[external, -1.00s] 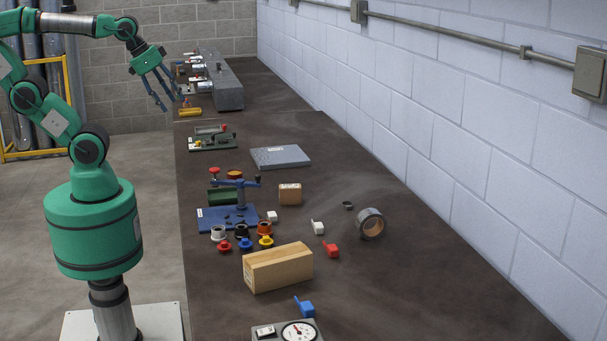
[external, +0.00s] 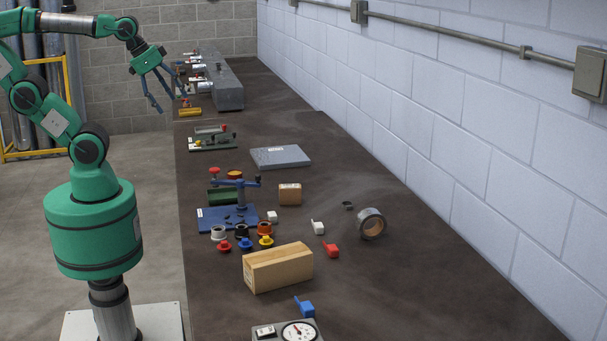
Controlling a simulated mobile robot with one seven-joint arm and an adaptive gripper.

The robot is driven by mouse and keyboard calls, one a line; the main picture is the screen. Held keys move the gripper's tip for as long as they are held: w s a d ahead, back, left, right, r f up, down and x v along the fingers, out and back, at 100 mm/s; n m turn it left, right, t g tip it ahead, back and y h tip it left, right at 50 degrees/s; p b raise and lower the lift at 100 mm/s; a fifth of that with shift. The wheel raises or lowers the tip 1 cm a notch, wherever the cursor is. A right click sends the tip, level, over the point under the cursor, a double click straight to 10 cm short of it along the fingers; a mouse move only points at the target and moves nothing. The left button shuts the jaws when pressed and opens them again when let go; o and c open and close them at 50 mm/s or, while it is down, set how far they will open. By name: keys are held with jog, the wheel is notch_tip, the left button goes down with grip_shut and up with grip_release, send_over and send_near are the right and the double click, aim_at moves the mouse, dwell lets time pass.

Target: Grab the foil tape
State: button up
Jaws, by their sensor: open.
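The foil tape (external: 371,224) is a silver-grey roll with a brown core. It stands on its edge on the dark bench, right of the middle and towards the wall. My gripper (external: 168,101) is at the upper left, raised in the air near the bench's left edge. Its blue fingers are spread open and empty. It is far from the tape, which lies well to its right and nearer the camera. Nothing covers the tape in this view.
Near the tape are a small dark ring (external: 347,205), a red piece (external: 331,250) and a white piece (external: 318,227). A wooden block (external: 278,267), a blue-based fixture (external: 226,218) and a grey plate (external: 280,157) stand further left. The bench right of the tape is clear up to the wall.

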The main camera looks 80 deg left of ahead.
jog(key=w+d+m+b, duration=0.1)
jog(key=w+m, duration=0.8)
jog(key=w, duration=0.7)
jog(key=m+t+b, duration=0.1)
jog(key=m+b, duration=0.2)
jog(key=m, duration=2.4)
send_over(363, 212)
jog(key=s, duration=0.5)
notch_tip(363, 212, down, 30)
jog(key=shift+s+d+r, duration=0.1)
jog(key=shift+d+r, duration=0.05)
jog(key=shift+r, duration=0.05)
jog(key=b+x, duration=0.1)
jog(key=x, duration=0.6)
jog(key=shift+f, duration=0.1)
jog(key=shift+w+f+b, duration=0.4)
jog(key=shift+w+f, duration=0.05)
jog(key=shift+f, duration=0.1)
